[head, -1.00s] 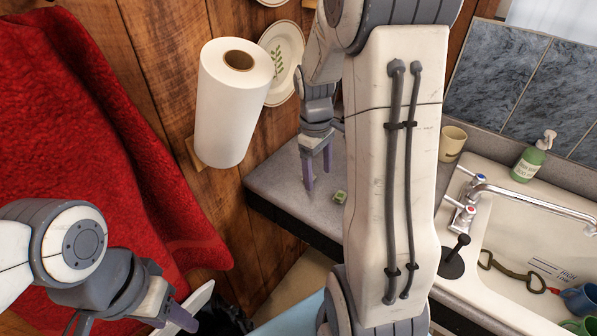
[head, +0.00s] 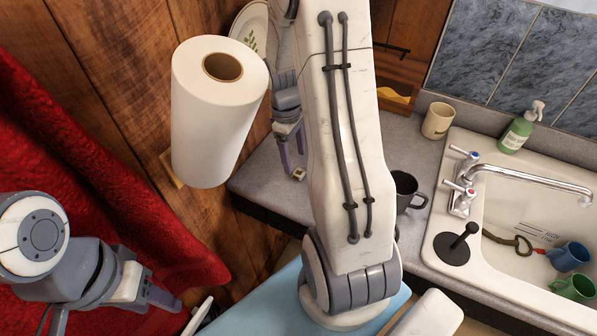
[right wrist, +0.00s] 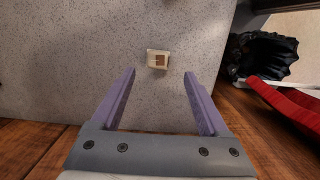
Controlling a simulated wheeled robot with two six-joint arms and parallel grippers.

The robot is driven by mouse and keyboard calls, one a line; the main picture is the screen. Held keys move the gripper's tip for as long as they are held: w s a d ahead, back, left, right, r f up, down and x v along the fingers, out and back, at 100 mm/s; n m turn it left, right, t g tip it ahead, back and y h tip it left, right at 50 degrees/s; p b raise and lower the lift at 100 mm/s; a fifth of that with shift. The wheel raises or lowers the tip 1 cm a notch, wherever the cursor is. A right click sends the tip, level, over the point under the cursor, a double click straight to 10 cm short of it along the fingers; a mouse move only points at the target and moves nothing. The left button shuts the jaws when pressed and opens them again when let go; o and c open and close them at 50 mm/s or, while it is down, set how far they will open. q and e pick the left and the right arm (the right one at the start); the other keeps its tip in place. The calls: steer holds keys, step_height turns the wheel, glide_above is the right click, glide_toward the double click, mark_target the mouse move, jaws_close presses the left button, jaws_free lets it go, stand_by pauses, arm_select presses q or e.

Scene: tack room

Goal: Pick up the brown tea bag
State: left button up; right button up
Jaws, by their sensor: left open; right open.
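The brown tea bag (right wrist: 158,59) is a small cream packet with a brown centre. In the right wrist view it lies on the grey speckled counter (right wrist: 80,55), just beyond and between the fingertips of my right gripper (right wrist: 159,73). My right gripper is open and empty. In the head view the right gripper (head: 291,163) points down at the counter (head: 262,190), and a small tan packet (head: 299,174) shows beside its fingertips. My left gripper (head: 172,303) is open at lower left, near the red cloth, away from the tea bag.
A paper towel roll (head: 210,125) hangs on the wooden wall, near my right gripper. A dark mug (head: 405,190), a beige cup (head: 438,120) and a green soap bottle (head: 516,132) stand on the right. The sink (head: 505,275) holds cups. A red cloth (head: 120,200) hangs at left.

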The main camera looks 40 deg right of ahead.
mark_target(299, 171)
steer(key=f, duration=0.1)
steer(key=f+p, duration=0.1)
steer(key=f, duration=0.3)
steer(key=shift+s+d+f, duration=0.1)
steer(key=shift+s+d, duration=0.25)
jaws_close()
